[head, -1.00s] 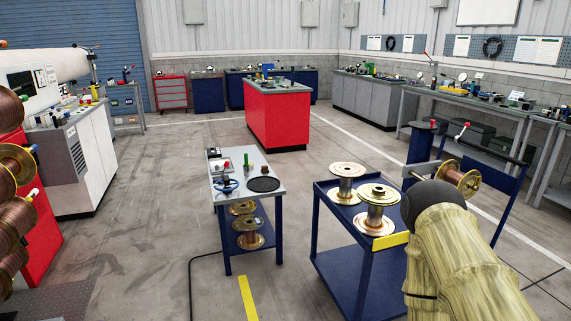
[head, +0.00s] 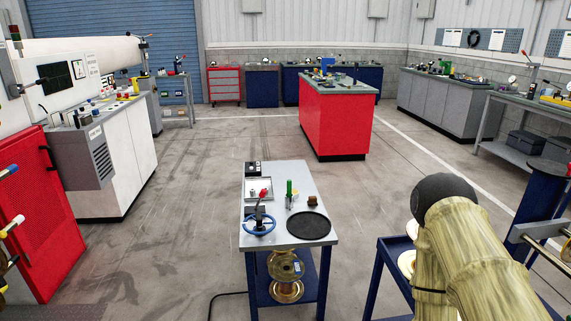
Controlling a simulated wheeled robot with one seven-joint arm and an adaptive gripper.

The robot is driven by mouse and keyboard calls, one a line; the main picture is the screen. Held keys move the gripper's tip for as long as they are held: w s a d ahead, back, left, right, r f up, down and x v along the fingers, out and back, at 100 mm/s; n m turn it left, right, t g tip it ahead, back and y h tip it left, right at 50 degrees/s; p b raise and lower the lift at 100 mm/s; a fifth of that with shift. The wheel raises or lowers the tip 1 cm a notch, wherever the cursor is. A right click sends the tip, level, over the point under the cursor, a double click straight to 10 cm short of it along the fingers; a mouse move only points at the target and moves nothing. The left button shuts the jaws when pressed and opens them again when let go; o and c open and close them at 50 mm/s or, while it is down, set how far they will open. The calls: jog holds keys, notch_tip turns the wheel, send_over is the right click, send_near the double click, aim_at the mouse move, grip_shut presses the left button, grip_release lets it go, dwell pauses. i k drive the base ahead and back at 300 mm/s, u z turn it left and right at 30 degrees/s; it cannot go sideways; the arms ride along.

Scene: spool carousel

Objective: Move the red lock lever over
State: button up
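A small red lever (head: 264,193) stands on a grey-topped table, just behind a blue handwheel (head: 259,225). Its fine shape is too small to tell, and I cannot tell if it is the lock lever. Other red-tipped handles show, one on the right-hand bench (head: 532,57). At the left edge, rods with a blue tip (head: 9,170) and a white tip (head: 18,222) stick into view, cut off by the frame. My gripper is out of view; only my sleeved arm shows at the lower right, well apart from the small table.
The small table (head: 311,176) with a black disc (head: 309,224) stands ahead, with spools (head: 286,290) on its lower shelf. A blue cart (head: 391,252) is at the right, partly hidden by my arm. A red cabinet (head: 336,118) stands behind. Floor left of the table is clear.

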aim_at(262, 194)
jog(key=u, duration=0.2)
jog(key=i, duration=1.25)
jog(key=u, duration=0.2)
